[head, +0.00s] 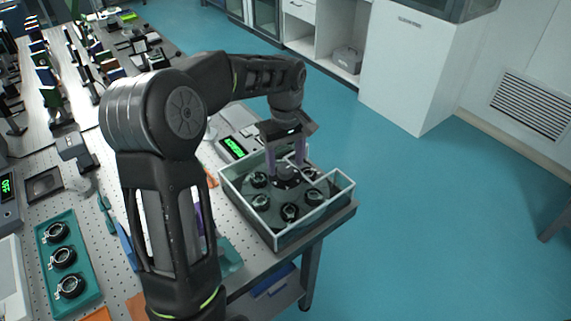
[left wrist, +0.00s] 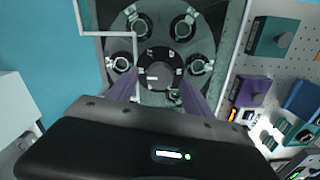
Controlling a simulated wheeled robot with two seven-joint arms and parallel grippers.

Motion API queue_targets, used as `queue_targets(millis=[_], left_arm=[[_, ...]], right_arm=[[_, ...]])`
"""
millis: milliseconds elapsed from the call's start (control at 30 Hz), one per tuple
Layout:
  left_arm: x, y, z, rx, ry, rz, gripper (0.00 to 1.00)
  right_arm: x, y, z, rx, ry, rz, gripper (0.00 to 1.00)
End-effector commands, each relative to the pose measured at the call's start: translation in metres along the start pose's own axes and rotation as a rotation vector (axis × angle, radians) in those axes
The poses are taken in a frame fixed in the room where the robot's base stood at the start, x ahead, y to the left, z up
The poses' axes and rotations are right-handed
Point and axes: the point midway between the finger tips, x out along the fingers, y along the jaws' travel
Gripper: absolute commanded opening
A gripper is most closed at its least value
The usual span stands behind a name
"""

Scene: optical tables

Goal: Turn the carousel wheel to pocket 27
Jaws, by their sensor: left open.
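The carousel wheel (head: 265,205) is a dark disc with several round black mounts near its rim. It lies inside a clear-walled box (head: 318,205) at the table's corner. A dark central hub (head: 286,174) stands on it. My left gripper (head: 286,162) points down over the hub, its two purple fingers apart. In the left wrist view the wheel (left wrist: 158,101) shows from above, and the open fingers (left wrist: 160,92) lie on either side of the hub (left wrist: 158,75). I cannot tell whether they touch it. Pocket numbers are too small to read. My right gripper is not in view.
A display with green digits (head: 236,147) stands just behind the box. A teal tray (head: 67,262) with round black mounts lies at the left. Optical parts crowd the perforated table (head: 95,180). The floor (head: 430,210) right of the table is clear.

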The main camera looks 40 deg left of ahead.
Motion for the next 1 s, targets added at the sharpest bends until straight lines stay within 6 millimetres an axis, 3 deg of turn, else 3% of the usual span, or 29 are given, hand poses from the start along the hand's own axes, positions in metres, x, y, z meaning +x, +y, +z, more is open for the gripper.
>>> queue_targets(millis=[200,467,1000], left_arm=[[0.019,0.000,0.000,0.000,0.000,0.000,0.59],[0.021,0.000,0.000,0.000,0.001,0.001,0.59],[0.021,0.000,0.000,0.000,0.001,0.001,0.16]], right_arm=[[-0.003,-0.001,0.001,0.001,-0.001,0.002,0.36],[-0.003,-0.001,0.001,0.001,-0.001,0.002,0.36],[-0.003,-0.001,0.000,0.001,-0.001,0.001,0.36]])
